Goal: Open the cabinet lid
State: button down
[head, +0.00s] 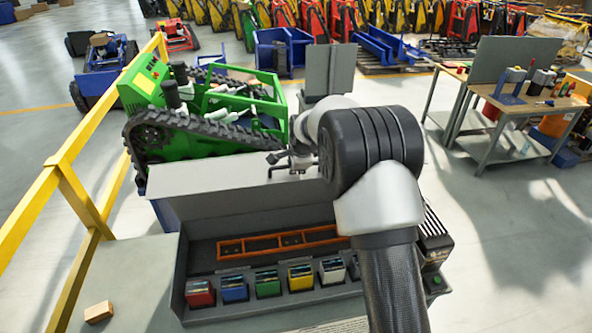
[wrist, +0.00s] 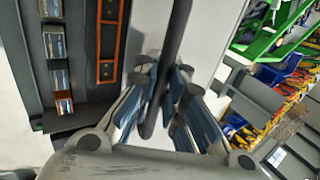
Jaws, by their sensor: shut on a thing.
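The cabinet (head: 183,270) stands in front of me with its inside exposed. Its grey lid (head: 230,172) is raised along the far side, a broad flat panel above the opening. My gripper (head: 299,163) is at the lid's upper edge, partly hidden behind my own arm in the head view. In the wrist view my gripper (wrist: 160,98) has its fingers on both sides of a dark bar (wrist: 176,45) along the lid and is shut on it. The lid's right part is hidden by my arm in the head view.
Several coloured boxes (head: 235,288) and an orange rack (head: 277,244) sit inside the cabinet. A green tracked carrier (head: 145,85) stands behind the lid. A yellow railing (head: 100,115) runs along the left. A workbench (head: 530,105) stands at right, with clear floor before it.

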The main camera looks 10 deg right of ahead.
jog(key=shift+w+r, duration=0.1)
jog(key=shift+r, duration=0.1)
jog(key=c, duration=2.1)
grip_release()
jog(key=shift+o, duration=1.3)
jog(key=shift+s, duration=0.2)
jog(key=shift+o, duration=0.8)
jog(key=v, duration=1.2)
